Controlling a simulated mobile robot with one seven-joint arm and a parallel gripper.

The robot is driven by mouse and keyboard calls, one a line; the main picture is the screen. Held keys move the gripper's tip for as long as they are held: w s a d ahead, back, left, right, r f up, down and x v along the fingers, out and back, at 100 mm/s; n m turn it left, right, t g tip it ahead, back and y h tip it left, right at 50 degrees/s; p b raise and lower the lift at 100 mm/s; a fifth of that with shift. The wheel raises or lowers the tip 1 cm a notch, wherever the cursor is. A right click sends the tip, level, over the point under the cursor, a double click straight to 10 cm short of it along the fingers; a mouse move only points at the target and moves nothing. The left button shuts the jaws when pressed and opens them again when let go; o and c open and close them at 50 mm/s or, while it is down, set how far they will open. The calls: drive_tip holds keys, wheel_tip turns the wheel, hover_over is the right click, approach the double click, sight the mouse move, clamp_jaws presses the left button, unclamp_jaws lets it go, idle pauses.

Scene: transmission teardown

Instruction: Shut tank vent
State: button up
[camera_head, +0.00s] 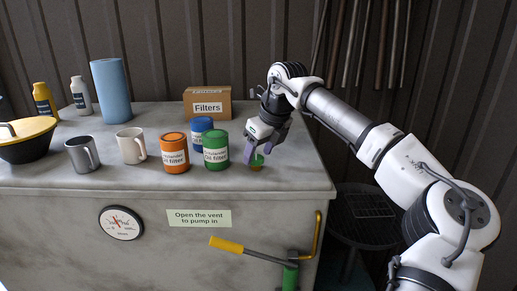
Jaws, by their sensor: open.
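A small cap with a green top and a yellowish base, which looks like the tank vent (257,163), stands on the grey tank top near its right front edge. My gripper (257,152) points down right over it. Its purple fingers are open, one on the left of the cap and one behind or to the right. They partly hide the cap, and I cannot tell whether they touch it. A label on the tank front reads "Open the vent to pump in" (199,218).
Orange (174,152), green (215,150) and blue (201,126) filter cans stand close to the left of my gripper. Two mugs (131,146) are further left. A filters box (207,104) is behind. A yellow-handled pump lever (227,244) and gauge (121,223) are on the front.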

drive_tip(key=shift+w+a+f, duration=0.1)
drive_tip(key=shift+a+f, duration=0.05)
drive_tip(key=shift+f, duration=0.25)
drive_tip(key=c, duration=1)
